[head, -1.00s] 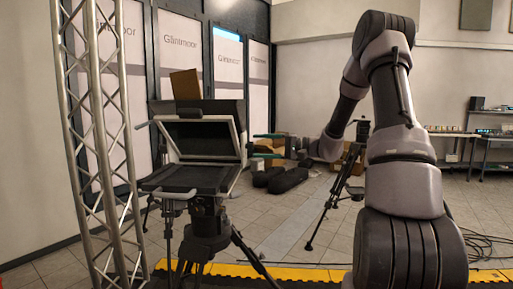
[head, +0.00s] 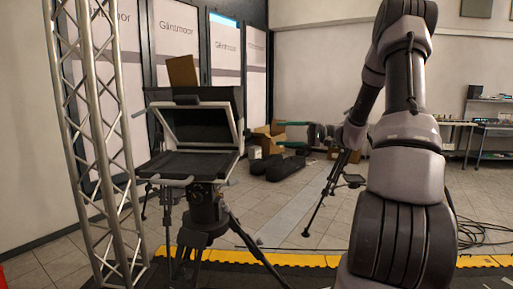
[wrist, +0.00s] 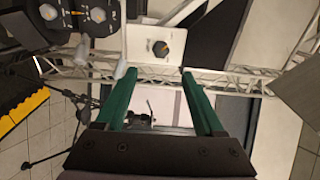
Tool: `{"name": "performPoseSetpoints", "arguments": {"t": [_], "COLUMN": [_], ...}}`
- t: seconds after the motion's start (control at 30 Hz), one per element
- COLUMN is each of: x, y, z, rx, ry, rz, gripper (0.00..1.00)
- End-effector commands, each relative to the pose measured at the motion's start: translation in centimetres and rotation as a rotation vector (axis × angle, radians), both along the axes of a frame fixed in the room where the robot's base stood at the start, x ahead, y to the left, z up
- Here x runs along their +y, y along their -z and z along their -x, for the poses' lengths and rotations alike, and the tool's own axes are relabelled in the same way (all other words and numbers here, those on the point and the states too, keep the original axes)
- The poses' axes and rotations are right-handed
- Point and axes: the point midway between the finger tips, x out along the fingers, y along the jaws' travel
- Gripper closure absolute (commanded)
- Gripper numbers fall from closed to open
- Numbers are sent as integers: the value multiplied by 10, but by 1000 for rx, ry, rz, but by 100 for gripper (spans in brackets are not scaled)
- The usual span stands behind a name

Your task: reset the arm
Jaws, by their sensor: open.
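My gripper (head: 283,133) is at the end of my arm, near the middle of the head view. Its two green fingers point left, toward the teleprompter rig, with open space between them. In the wrist view my gripper (wrist: 155,75) shows two green fingers spread well apart, with nothing held between them. My arm rises at the right of the head view, bends at the top and comes down to the gripper.
A metal truss (head: 100,140) rises at the far left. A yellow-edged mat (head: 300,259) crosses the front.

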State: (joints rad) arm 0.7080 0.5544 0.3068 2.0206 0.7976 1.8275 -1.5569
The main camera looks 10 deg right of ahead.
Motion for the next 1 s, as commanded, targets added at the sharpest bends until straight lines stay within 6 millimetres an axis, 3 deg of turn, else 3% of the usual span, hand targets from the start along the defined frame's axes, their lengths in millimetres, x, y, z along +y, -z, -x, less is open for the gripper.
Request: {"name": "performPoseSetpoints", "arguments": {"t": [0.17,0.33,0.5,0.7,1.0], "x": [19,62,87,89,66], "y": [-6,-16,-23,-34,-63], "z": [15,64,122,181,246], "rx": [34,136,223,247,137], "ry": [-51,-156,-181,-88,220], "rz": [76,322,616,920,1185], "gripper": [30,30,30,30,30]}}
